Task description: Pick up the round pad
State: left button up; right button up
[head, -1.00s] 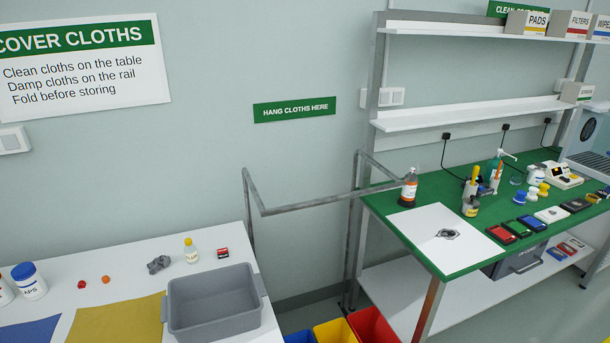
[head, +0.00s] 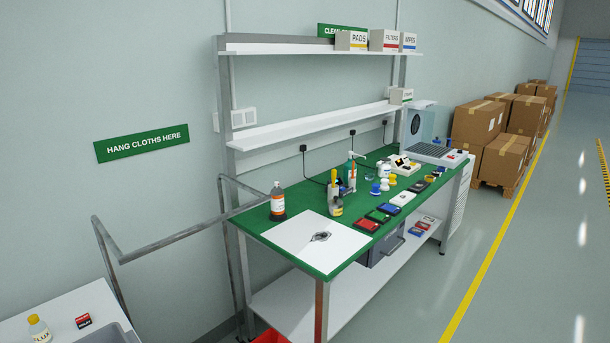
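I cannot tell for sure which thing is the round pad. On the green bench (head: 338,262) lies a white sheet (head: 288,240) with a small dark grey, roughly round thing (head: 321,237) on it; its detail is too small to read. Farther along the bench stand small rounded pieces, one blue and white (head: 375,189) and some yellow and white (head: 387,184). Neither of my grippers shows in the head view.
An orange-labelled bottle (head: 277,201) stands at the bench's back left. A metal rail (head: 170,240) stands left of the bench. Open floor (head: 530,240) lies to the right.

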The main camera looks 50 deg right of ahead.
aim_at(393, 182)
jog(key=z, duration=2.05)
jog(key=i+u, duration=0.1)
jog(key=u, duration=0.25)
jog(key=i+l+u, duration=0.1)
jog(key=u, duration=0.25)
jog(key=i+l+u, duration=0.1)
jog(key=u, duration=0.2)
jog(key=i+l+u, duration=0.15)
jog(key=l, duration=0.25)
jog(key=i+l+u, duration=0.15)
jog(key=l, duration=0.25)
jog(key=i+l+u, duration=0.2)
jog(key=l, duration=0.25)
jog(key=i+l+u, duration=0.15)
jog(key=l, duration=0.3)
jog(key=i+l+u, duration=0.15)
jog(key=l, duration=0.3)
jog(key=k, duration=0.05)
